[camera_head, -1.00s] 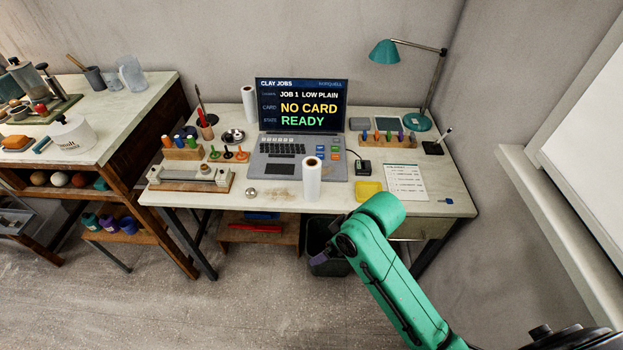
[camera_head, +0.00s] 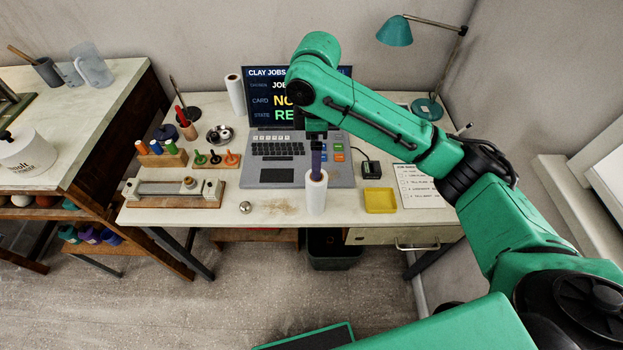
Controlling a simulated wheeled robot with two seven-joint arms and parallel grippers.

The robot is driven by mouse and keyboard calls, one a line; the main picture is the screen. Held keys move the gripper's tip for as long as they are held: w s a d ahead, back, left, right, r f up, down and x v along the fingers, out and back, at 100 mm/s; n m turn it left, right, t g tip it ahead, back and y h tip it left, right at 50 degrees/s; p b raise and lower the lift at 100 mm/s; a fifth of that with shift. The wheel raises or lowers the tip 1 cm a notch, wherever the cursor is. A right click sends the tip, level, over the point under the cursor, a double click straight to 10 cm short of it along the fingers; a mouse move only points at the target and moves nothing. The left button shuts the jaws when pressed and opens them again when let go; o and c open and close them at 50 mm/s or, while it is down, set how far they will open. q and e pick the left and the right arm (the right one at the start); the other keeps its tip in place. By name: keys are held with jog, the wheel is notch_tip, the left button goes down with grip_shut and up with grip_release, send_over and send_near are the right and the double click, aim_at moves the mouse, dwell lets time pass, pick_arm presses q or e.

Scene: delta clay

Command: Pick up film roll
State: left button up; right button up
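A white film roll (camera_head: 316,194) stands upright on the desk (camera_head: 350,212), in front of the laptop's right side. A second white roll (camera_head: 236,96) stands at the back, left of the laptop screen. My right arm reaches over the desk from the right. My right gripper (camera_head: 316,170) points down at the top of the front roll, its dark fingers at or just above the roll's upper end. I cannot tell whether they touch it or how far apart they are. My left gripper is not in view.
The laptop (camera_head: 276,174) is behind the front roll, partly hidden by my arm. A yellow tray (camera_head: 380,200) lies to the roll's right, and a small metal ball (camera_head: 246,207) to its left. A teal lamp (camera_head: 394,32) stands at the back right.

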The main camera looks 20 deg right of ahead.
aim_at(316, 189)
jog(key=f, duration=0.3)
jog(key=f+p, duration=0.1)
jog(key=f, duration=0.3)
jog(key=s+f, duration=0.1)
jog(key=f, duration=0.3)
jog(key=shift+s+f, duration=0.1)
jog(key=shift+f, duration=0.5)
jog(key=c, duration=0.3)
grip_shut()
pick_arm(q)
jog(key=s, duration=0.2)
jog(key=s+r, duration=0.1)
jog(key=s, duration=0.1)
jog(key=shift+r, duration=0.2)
